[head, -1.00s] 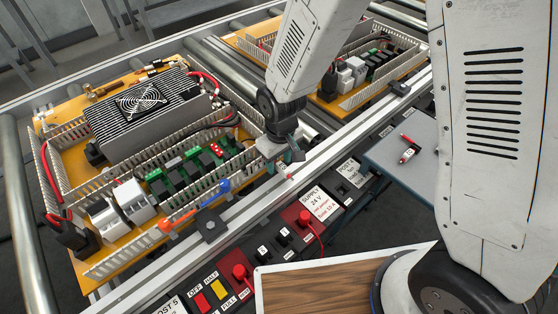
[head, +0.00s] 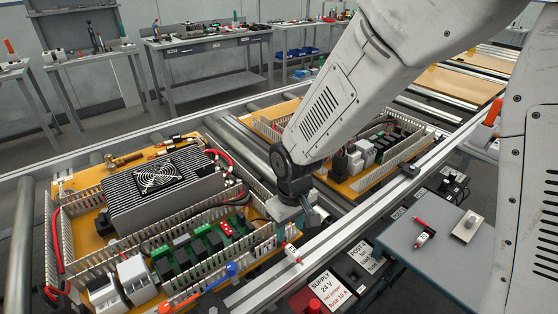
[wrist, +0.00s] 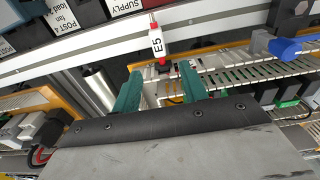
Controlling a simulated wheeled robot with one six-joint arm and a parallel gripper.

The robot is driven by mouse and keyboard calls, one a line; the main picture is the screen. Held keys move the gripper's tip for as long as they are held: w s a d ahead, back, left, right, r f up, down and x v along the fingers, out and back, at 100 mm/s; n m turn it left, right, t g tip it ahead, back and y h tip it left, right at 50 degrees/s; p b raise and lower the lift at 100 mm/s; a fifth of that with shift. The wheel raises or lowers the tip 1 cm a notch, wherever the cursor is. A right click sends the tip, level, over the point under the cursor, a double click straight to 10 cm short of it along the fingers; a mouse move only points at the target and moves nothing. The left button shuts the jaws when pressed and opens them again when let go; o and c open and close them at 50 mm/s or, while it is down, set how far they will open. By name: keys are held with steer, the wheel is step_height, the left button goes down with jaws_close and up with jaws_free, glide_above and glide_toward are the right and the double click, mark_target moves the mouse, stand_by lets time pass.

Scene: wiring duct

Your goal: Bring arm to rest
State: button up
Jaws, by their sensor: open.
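My gripper (head: 304,222) hangs low by the right corner of the near wiring board (head: 85,238), above the conveyor's front rail. In the wrist view its two teal fingers (wrist: 160,88) are apart with nothing gripped between them. A white tag marked E5 (wrist: 157,44), with red ends, stands just beyond the fingertips. The tag also shows in the head view (head: 292,253), below and left of the gripper. I cannot tell whether a finger touches it. White slotted duct (wrist: 240,75) runs beyond the fingers. My arm hides part of the second board.
A finned box with a fan (head: 158,180) sits on the near board. A second wiring board (head: 372,182) lies to its right. The supply post (head: 322,290) stands in front of the rail.

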steer(key=s+d+r+m+t, duration=0.1)
steer(key=s+d+r+m, duration=0.5)
steer(key=s+d+r, duration=1.3)
step_height(320, 180, up, 3)
steer(key=shift+d+f+m, duration=0.1)
steer(key=shift+d+m, duration=0.3)
steer(key=shift+d, duration=0.4)
steer(key=shift+s, duration=0.1)
